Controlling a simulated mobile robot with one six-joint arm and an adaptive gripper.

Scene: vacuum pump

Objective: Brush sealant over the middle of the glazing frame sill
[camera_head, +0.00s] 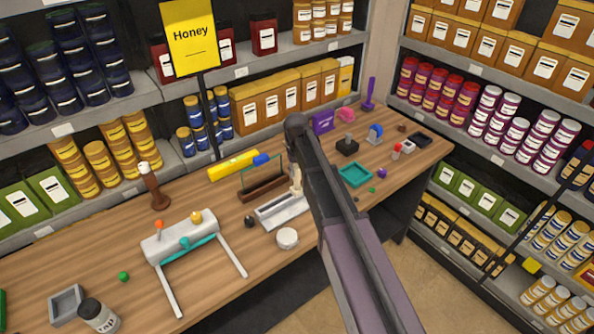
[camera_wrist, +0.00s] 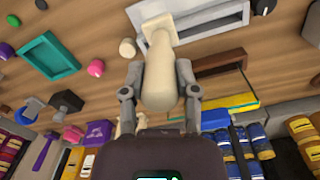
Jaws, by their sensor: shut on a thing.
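My gripper (camera_wrist: 160,95) is shut on the cream handle of a brush (camera_wrist: 158,70) in the wrist view. The brush's far end meets a white tray (camera_wrist: 148,12); I cannot tell whether it touches the tray floor. In the head view the brush (camera_head: 296,181) stands at the back right of the white tray (camera_head: 270,219), and my arm hides the gripper. The glazing frame (camera_head: 262,188) has a brown sill with a clear pane above it, just behind the tray. The sill also shows in the wrist view (camera_wrist: 220,63), beside the brush and apart from it.
A yellow level-like bar (camera_head: 232,166) lies behind the frame. A round white piece (camera_head: 287,238) and a dark ball (camera_head: 249,221) are near the tray. A teal tray (camera_head: 355,175) and small items lie right.

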